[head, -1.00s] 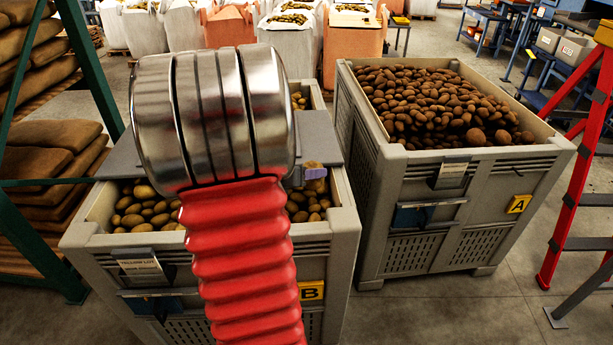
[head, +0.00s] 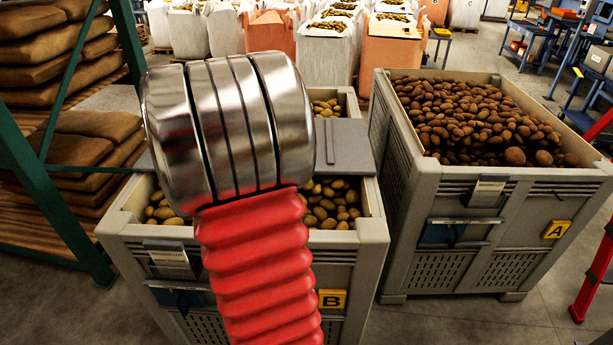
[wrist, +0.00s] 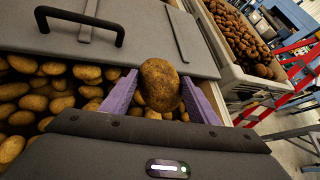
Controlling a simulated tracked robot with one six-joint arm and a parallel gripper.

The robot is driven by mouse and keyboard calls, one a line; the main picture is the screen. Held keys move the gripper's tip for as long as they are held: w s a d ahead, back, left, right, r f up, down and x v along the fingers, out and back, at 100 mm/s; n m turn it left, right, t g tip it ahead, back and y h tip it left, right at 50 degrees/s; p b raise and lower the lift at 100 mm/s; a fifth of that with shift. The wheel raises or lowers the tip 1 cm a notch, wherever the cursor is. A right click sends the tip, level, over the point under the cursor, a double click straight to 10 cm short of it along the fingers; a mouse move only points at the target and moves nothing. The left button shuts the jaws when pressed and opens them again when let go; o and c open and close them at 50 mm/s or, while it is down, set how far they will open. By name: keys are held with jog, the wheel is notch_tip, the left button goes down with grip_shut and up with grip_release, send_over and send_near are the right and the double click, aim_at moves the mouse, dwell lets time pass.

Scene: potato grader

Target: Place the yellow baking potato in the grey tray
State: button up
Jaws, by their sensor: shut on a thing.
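In the wrist view my gripper (wrist: 158,98) has two purple fingers closed on the sides of a yellow-brown potato (wrist: 160,78). The potato stands upright between them, over the edge of the grey lid of box B. In the head view the gripper and held potato are hidden behind my own arm. I cannot make out the grey tray for certain; a light grey container (head: 599,60) shows at the right edge of the head view.
Box B (head: 125,232) holds yellow potatoes beneath a partial grey lid (head: 350,150), which has a black handle (wrist: 80,22) in the wrist view. Box A (head: 495,176), full of brown potatoes, stands to its right. A green rack (head: 62,205) is left; a red ladder (head: 592,275) is right.

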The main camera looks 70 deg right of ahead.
jog(key=w+a+r+n+t+y, duration=0.15)
jog(key=w+a+n+t, duration=0.25)
jog(key=w+a, duration=0.7)
jog(key=w+a+r+n+t+y, duration=0.1)
jog(key=w+a+r+n+t, duration=0.2)
jog(key=w+a, duration=0.8)
jog(key=w+a+r+n+t+y, duration=0.1)
jog(key=w+a+n+t+y, duration=0.1)
jog(key=a, duration=0.7)
jog(key=w+a+r+n+t+y, duration=0.1)
jog(key=w+a+n+y, duration=0.1)
jog(key=w+a, duration=0.5)
jog(key=w+a+r+n+t+y, duration=0.1)
jog(key=w+a+n, duration=0.3)
jog(key=a, duration=0.8)
jog(key=shift+w+a+n+t+y, duration=0.35)
jog(key=shift+t+y, duration=0.2)
jog(key=shift+t, duration=0.25)
